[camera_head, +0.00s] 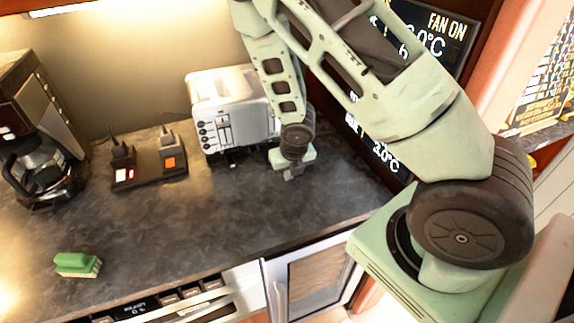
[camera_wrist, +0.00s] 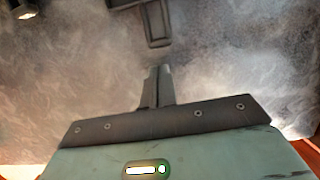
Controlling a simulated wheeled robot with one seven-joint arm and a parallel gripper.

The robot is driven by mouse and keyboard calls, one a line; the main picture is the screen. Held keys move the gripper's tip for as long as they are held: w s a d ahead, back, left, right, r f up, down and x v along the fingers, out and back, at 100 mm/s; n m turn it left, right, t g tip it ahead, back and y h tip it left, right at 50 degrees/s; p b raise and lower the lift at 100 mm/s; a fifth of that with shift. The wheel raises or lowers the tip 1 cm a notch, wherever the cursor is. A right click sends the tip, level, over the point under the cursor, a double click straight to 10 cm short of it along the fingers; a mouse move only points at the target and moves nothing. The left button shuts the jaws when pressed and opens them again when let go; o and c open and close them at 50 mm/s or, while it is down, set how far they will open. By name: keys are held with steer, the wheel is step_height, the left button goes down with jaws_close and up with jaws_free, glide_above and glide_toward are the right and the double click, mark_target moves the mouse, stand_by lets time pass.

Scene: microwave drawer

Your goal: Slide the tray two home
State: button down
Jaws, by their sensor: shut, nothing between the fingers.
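My gripper (camera_head: 292,172) is low over the dark counter, just right of and in front of the silver toaster (camera_head: 225,127). In the wrist view its two fingers (camera_wrist: 157,85) are together with nothing between them. A dark T-shaped piece (camera_wrist: 157,25) lies ahead of the fingertips, apart from them, at the top edge. Small dark parts (camera_head: 233,159) show under the toaster's front edge. I cannot tell which part is tray two, or how far out it stands.
A black base with plugs (camera_head: 148,180) sits left of the toaster. A coffee maker (camera_head: 45,165) stands at the far left, and a green sponge (camera_head: 78,264) lies near the front edge. The counter (camera_head: 190,235) is clear at front centre. A display wall rises at right.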

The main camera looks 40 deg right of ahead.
steer(key=shift+w+d, duration=0.15)
steer(key=shift+w, duration=0.55)
steer(key=w+p, duration=0.1)
steer(key=w+d+p, duration=0.1)
steer(key=w, duration=0.1)
steer(key=shift+w+r, duration=0.1)
steer(key=shift+w, duration=0.3)
